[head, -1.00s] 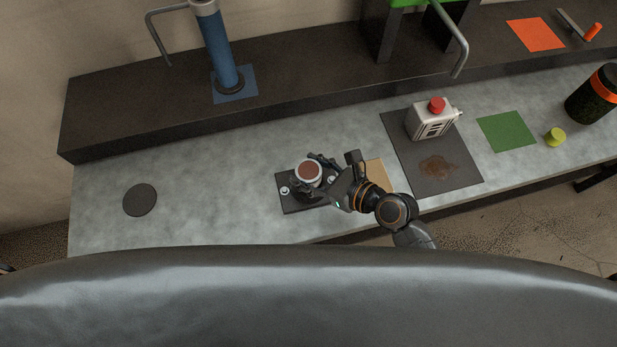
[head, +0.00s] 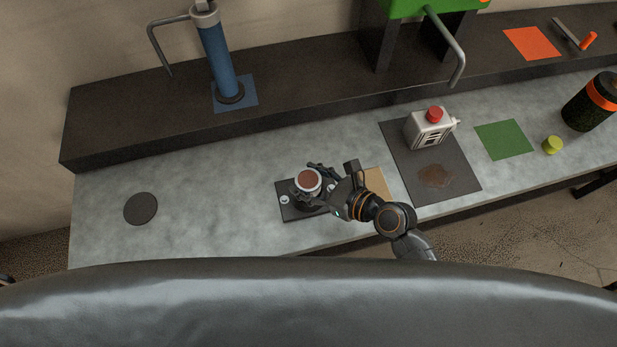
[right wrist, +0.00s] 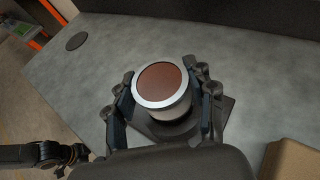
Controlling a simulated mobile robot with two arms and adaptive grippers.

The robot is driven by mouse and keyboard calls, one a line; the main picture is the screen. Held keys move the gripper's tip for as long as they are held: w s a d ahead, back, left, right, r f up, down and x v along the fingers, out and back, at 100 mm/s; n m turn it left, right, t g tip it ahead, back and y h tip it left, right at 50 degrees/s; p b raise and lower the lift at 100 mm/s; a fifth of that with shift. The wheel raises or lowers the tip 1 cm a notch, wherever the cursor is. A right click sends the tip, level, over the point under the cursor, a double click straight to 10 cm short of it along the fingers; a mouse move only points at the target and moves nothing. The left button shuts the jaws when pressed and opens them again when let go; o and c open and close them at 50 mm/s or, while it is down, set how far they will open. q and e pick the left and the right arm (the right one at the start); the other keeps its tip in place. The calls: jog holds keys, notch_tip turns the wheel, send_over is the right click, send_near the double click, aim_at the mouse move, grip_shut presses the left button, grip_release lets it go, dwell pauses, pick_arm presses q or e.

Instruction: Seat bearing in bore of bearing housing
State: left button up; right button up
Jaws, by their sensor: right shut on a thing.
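The bearing (head: 308,181) is a short cylinder with a pale metal rim and a reddish-brown top face. My right gripper (head: 314,178) is shut on it, with fingers on both sides, which also show around the bearing (right wrist: 163,86) in the right wrist view. The bearing is held above the dark bearing housing (head: 290,211), a flat plate with bolts at its sides on the bench. The bore is hidden beneath the bearing, so I cannot tell whether they touch.
A tan block or mat (head: 377,181) lies right of the housing. A dark mat (head: 455,187) holds a white can (head: 428,131) with a red cap. A dark disc (head: 141,208) lies at the left. The bench between disc and housing is clear. A raised shelf (head: 300,95) runs behind.

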jog(key=shift+p, duration=0.35)
jog(key=shift+p, duration=0.65)
dwell(1.0)
jog(key=shift+f+b, duration=0.55)
jog(key=shift+f, duration=0.15)
jog(key=shift+r, duration=0.1)
jog(key=shift+r+p, duration=0.25)
jog(key=shift+p, duration=0.35)
dwell(0.6)
jog(key=shift+p, duration=0.7)
dwell(0.9)
jog(key=shift+f, duration=0.25)
dwell(0.3)
